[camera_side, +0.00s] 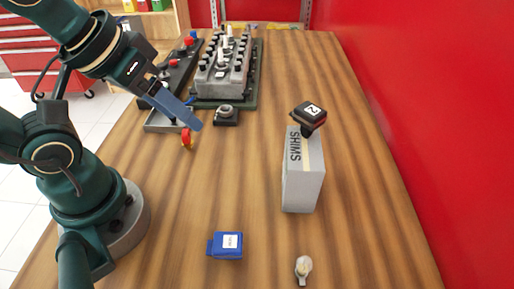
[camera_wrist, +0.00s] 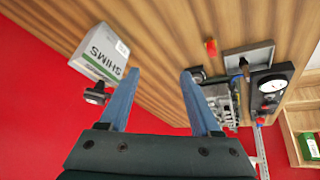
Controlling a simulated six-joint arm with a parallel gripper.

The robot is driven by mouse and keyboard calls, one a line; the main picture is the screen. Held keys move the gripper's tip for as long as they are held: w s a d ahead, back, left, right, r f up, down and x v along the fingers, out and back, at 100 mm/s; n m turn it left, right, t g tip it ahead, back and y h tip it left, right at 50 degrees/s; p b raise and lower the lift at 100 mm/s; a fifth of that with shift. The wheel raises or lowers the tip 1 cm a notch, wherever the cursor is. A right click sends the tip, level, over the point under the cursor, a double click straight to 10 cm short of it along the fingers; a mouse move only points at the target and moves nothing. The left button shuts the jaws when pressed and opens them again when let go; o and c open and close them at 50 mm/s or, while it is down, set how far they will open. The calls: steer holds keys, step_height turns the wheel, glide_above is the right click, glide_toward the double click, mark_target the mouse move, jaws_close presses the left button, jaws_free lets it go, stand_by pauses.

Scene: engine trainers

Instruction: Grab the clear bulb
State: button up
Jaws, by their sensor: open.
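The clear bulb (camera_side: 303,266) lies on the wooden table at the near edge of the side view, with its rounded glass end toward the back and a narrow base toward the front. It does not show in the wrist view. My gripper (camera_side: 193,115) is above the table at the upper left of the side view, well away from the bulb. In the wrist view, its two blue fingers (camera_wrist: 157,82) are spread apart with nothing between them.
A grey SHIMS box (camera_side: 303,180) stands right of centre, with a black part marked 2 (camera_side: 309,115) by its top. A blue item (camera_side: 227,245) lies left of the bulb. The engine block (camera_side: 222,72) stands behind. A red wall (camera_side: 440,110) borders the right.

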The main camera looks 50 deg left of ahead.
steer(key=w+d+r+n, duration=0.3)
steer(key=w+n, duration=0.2)
steer(key=n+g, duration=0.1)
steer(key=g, duration=0.4)
glide_above(305, 261)
steer(key=w+a, duration=0.1)
steer(key=w, duration=0.2)
step_height(305, 261, down, 11)
steer(key=shift+m+g, duration=0.4)
steer(key=s+f, duration=0.1)
steer(key=s+d+f, duration=0.1)
steer(key=s+f, duration=0.1)
steer(key=shift+f, duration=2.65)
jaws_close()
